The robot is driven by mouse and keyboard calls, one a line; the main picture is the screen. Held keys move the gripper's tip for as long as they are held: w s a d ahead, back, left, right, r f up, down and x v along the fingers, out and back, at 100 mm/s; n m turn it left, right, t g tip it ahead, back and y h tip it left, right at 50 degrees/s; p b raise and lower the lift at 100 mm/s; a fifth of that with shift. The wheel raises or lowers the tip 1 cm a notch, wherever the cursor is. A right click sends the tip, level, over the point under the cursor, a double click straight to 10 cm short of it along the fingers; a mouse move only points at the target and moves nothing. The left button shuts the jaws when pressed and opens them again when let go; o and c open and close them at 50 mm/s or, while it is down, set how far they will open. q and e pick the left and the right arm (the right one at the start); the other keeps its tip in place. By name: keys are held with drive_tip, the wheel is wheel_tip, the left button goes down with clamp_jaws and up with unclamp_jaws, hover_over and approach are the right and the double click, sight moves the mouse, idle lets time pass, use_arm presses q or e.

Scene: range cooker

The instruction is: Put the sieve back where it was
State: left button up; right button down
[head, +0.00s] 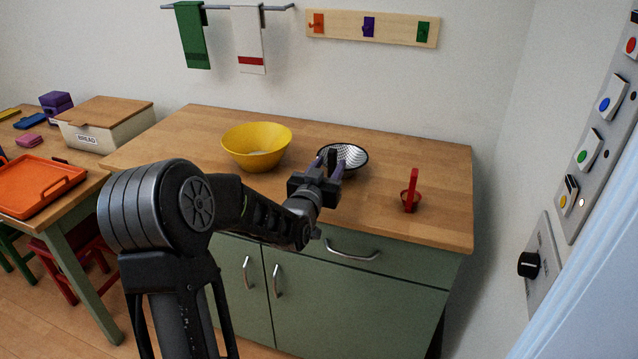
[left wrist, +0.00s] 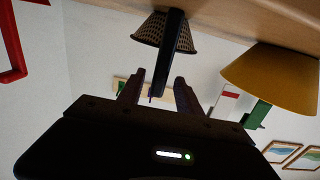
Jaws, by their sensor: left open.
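The sieve (head: 351,154), a dark-rimmed bowl with pale perforated inside, rests on the wooden counter, right of the yellow bowl. In the left wrist view, which is upside down, the sieve (left wrist: 150,32) shows with its black handle pointing towards my left gripper (left wrist: 158,90). The jaws are open, one finger on each side of the handle's end; whether they touch it I cannot tell. In the head view my left gripper (head: 330,168) is at the near side of the sieve and hides part of it. My right gripper is not in view.
A yellow bowl (head: 255,150) stands left of the sieve, and a red upright-handled utensil (head: 411,190) stands to its right. A hook rail (head: 345,26) and towel bar are on the wall behind. A bread box (head: 105,128) and orange tray (head: 40,188) are at left.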

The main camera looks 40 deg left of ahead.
use_arm(q)
drive_tip(key=b+v, duration=0.1)
drive_tip(key=v, duration=0.7)
drive_tip(key=shift+s, duration=0.2)
drive_tip(key=shift+d, duration=0.1)
idle(1.1)
